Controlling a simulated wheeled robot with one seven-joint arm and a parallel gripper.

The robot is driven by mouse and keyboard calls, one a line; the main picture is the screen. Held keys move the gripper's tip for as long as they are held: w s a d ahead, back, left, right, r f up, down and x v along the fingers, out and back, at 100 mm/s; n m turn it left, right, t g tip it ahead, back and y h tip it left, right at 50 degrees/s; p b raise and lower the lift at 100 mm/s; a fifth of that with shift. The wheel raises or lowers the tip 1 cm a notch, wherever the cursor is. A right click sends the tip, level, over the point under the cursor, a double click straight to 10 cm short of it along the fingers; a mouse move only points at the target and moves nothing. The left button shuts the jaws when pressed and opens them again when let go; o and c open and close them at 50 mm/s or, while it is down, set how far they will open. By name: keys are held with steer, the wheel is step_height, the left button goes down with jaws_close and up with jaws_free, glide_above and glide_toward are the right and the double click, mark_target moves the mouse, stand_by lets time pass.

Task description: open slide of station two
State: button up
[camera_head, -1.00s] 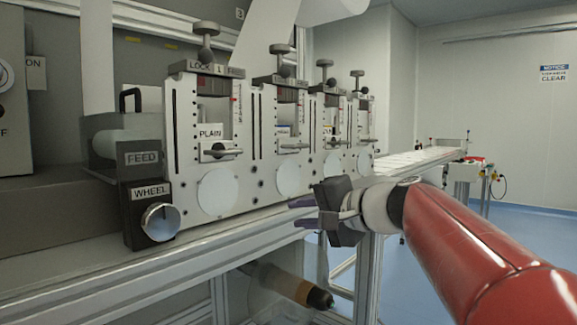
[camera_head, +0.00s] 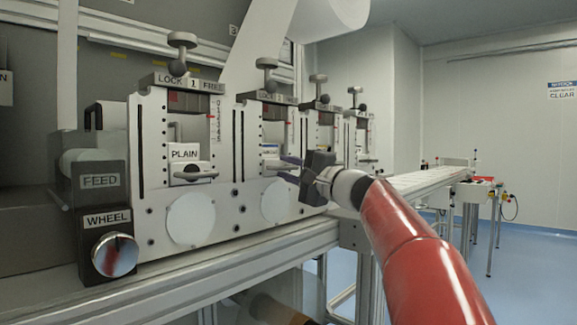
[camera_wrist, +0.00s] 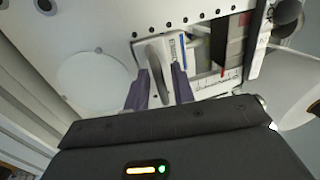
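Station two (camera_head: 240,185) is the second white panel from the left. Its slide (camera_head: 269,151) is a small white block with a blue-marked label and a grey handle, partly hidden by my fingers. My gripper (camera_head: 284,168) is in front of this slide, its purple fingers pointing left toward the handle. In the wrist view, the slide (camera_wrist: 176,44) is straight ahead and its grey handle (camera_wrist: 157,70) lies between the two spread fingers (camera_wrist: 160,88). A gap shows between the fingers, and I cannot tell whether either touches the handle.
Station one, with its PLAIN slide (camera_head: 190,165), stands left of station two. The black WHEEL box (camera_head: 107,235) is at far left. More stations (camera_head: 322,140) stand close behind my gripper. A round white disc (camera_head: 276,200) sits below the slide. Blue floor (camera_head: 440,280) is free at right.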

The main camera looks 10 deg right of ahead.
steer(key=shift+w, duration=0.1)
jaws_close()
stand_by(0.3)
steer(key=r+b+v, duration=0.1)
steer(key=b+v, duration=0.1)
steer(key=v, duration=0.7)
steer(key=r+b+v, duration=0.2)
steer(key=b+v, duration=0.1)
steer(key=v, duration=0.7)
steer(key=shift+s+d+r, duration=0.2)
steer(key=shift+s+r, duration=0.1)
jaws_free()
steer(key=v, duration=0.7)
steer(key=shift+s+d, duration=0.25)
steer(key=shift+s, duration=0.05)
